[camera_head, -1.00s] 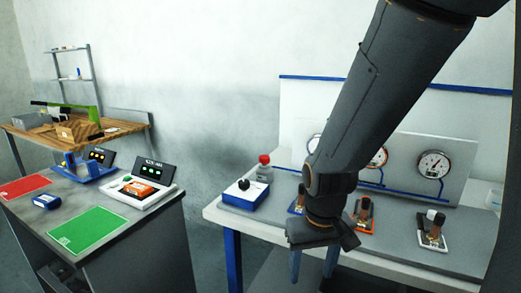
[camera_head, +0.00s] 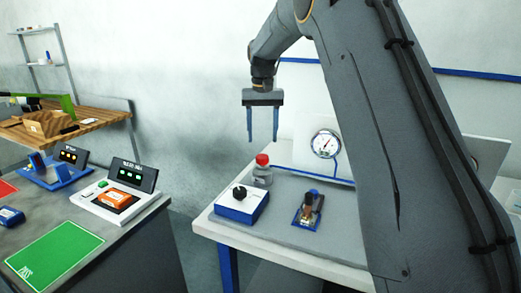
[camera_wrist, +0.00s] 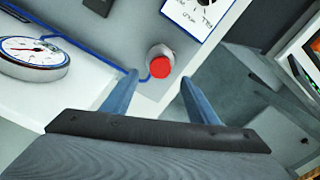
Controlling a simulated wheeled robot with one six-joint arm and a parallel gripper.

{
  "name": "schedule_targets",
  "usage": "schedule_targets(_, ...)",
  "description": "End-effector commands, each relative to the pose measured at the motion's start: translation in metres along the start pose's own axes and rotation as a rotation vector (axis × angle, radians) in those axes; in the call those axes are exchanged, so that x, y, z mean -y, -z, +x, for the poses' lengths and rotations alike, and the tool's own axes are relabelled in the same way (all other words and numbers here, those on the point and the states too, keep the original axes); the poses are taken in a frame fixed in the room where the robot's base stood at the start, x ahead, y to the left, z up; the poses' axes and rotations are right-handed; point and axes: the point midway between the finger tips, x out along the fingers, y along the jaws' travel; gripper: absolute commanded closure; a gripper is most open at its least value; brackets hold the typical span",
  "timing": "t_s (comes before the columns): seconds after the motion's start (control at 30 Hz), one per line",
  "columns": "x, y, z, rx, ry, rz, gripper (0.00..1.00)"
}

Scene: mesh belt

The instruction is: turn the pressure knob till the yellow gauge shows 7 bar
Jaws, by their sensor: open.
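The black pressure knob (camera_head: 240,192) sits on a blue and white box (camera_head: 236,213) at the table's front left. In the wrist view the box's white dial face (camera_wrist: 200,15) is cut off at the top edge. One round gauge (camera_head: 325,144) with a white face shows on the back panel; it also shows in the wrist view (camera_wrist: 35,52). I see no yellow on it and cannot read its value. Other gauges are hidden behind my arm. My gripper (camera_head: 263,140) is open and empty, pointing down, above and behind the box, apart from the knob.
A blue-based valve fixture (camera_head: 308,209) stands to the right. A side table with a green mat (camera_head: 54,252) is at left.

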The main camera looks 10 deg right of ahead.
Motion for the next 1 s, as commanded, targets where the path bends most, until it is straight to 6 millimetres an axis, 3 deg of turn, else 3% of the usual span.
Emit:
schedule_targets(0.17, 0.001, 0.001, 0.013, 0.004, -0.001, 0.002, 0.46)
schedule_targets(0.53, 0.000, 0.001, 0.065, 0.002, 0.000, 0.002, 0.46)
schedule_targets(0.93, 0.001, 0.002, 0.076, 0.000, 0.000, 0.002, 0.46)
schedule_targets(1.0, 0.001, 0.002, 0.076, 0.000, 0.000, 0.002, 0.55)
